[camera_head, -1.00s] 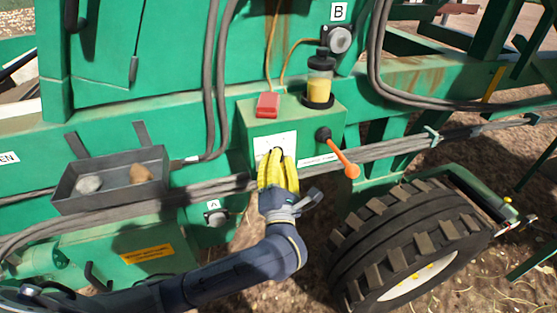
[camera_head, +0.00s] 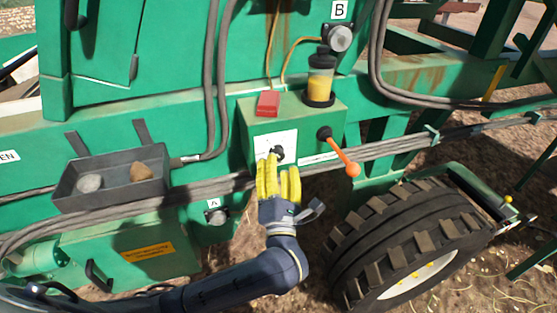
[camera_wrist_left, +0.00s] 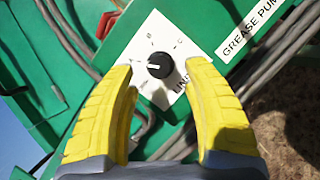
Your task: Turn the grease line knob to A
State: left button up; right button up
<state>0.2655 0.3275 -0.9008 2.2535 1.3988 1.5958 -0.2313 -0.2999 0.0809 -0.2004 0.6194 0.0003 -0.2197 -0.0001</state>
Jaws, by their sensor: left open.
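The grease line knob (camera_wrist_left: 160,65) is a round black knob with a white mark on a white plate (camera_wrist_left: 188,48). In the left wrist view its mark points left; a C shows above right, and other lettering is small. In the head view the knob (camera_head: 278,154) sits on the green box's front, just above my left gripper (camera_head: 280,172). My left gripper's yellow fingers are open, one on each side of the knob in the left wrist view (camera_wrist_left: 162,72), with gaps to it. My right gripper is not in view.
An orange-tipped lever (camera_head: 345,159) stands right of the knob. Above are a red block (camera_head: 267,104) and a yellow grease reservoir (camera_head: 320,86). Cables (camera_head: 375,150) run close behind the gripper. A grey tray (camera_head: 112,188) is left, a large tyre (camera_head: 400,235) lower right.

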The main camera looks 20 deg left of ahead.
pick_arm(q)
jog(key=v, duration=0.9)
jog(key=shift+s, duration=0.1)
